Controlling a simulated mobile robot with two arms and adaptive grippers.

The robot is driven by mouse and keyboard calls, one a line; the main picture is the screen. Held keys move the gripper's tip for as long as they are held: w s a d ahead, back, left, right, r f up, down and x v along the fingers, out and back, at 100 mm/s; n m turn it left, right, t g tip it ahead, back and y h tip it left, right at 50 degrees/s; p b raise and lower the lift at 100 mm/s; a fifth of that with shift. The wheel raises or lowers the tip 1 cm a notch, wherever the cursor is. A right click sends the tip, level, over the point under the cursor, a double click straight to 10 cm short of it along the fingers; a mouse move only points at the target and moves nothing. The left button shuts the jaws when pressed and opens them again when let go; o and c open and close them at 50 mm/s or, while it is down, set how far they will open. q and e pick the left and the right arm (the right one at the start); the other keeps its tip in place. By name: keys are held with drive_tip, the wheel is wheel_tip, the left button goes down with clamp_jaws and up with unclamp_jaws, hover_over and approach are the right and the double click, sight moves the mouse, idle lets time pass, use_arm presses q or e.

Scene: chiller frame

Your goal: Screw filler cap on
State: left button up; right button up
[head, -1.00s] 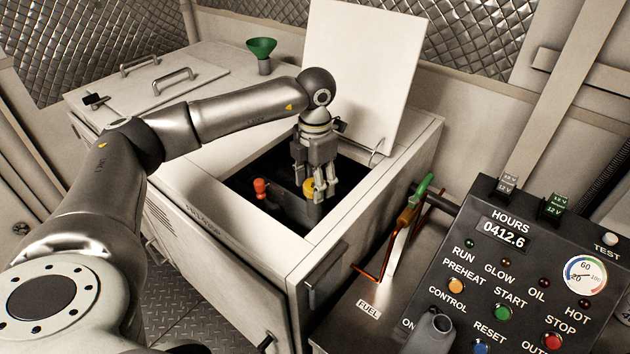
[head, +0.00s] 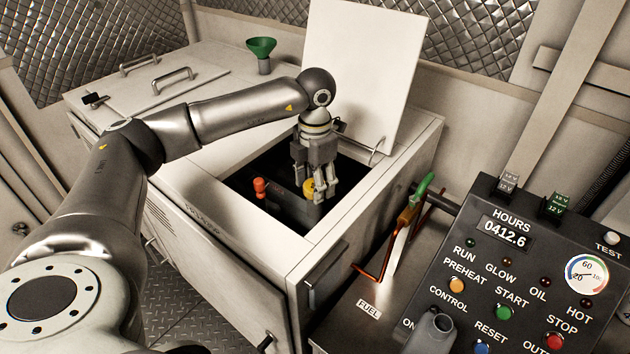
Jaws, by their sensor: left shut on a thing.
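The yellow filler cap (head: 308,188) is inside the open hatch of the white cabinet. My left gripper (head: 315,190) points down into the hatch and is shut on the cap. The fingers cover much of the cap, and the filler neck beneath it is hidden, so I cannot tell how the cap sits on it. My right gripper is not in view.
The cabinet (head: 215,250) has its white lid (head: 362,70) standing open behind the hatch. A red-orange knob (head: 260,187) is left of the cap. A green funnel (head: 261,48) stands on the cabinet top. A control panel (head: 520,280) fills the right.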

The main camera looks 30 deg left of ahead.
use_arm(q)
drive_tip(key=shift+f+b, duration=0.7)
drive_tip(key=shift+f, duration=0.25)
